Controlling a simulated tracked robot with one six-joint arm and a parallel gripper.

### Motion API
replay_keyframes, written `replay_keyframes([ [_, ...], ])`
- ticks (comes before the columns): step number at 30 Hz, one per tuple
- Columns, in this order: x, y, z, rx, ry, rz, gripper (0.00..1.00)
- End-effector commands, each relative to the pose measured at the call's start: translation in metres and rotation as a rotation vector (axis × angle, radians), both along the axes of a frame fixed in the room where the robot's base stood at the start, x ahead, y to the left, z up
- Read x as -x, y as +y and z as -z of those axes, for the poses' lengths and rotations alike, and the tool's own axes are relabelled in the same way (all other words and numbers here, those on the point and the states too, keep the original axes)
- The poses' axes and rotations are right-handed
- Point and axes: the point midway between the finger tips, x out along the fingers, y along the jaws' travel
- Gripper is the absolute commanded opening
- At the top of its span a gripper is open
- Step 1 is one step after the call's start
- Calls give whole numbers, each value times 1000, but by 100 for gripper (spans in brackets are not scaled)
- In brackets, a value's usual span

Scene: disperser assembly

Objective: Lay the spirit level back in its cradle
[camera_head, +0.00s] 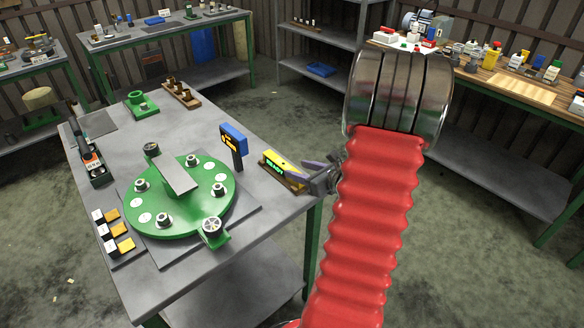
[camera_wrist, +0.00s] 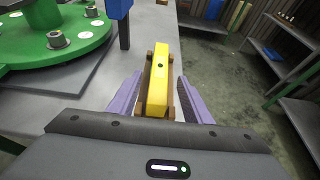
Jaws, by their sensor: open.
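The yellow spirit level (camera_head: 286,163) lies at the right edge of the grey table in the head view, with a lit green strip on its side. It sits in a brown wooden cradle (camera_head: 281,179). In the wrist view the level (camera_wrist: 160,72) runs away from me, between the posts of the cradle (camera_wrist: 174,98). My gripper (camera_wrist: 159,88) is open, with one purple finger on each side of the level and cradle. In the head view my gripper (camera_head: 316,172) reaches in from the right.
A green round plate (camera_head: 180,215) with bolts stands left of the cradle. A blue-headed post (camera_head: 234,140) rises close by on the left. Sample blocks (camera_head: 113,230) lie at the table's front left. Open floor lies to the right.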

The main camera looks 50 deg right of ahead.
Motion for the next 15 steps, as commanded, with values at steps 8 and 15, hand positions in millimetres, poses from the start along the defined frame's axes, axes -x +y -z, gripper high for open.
replay_keyframes([
  [8,28,3,-12,0,-1,0,45],
  [15,29,3,-12,0,-1,0,45],
])
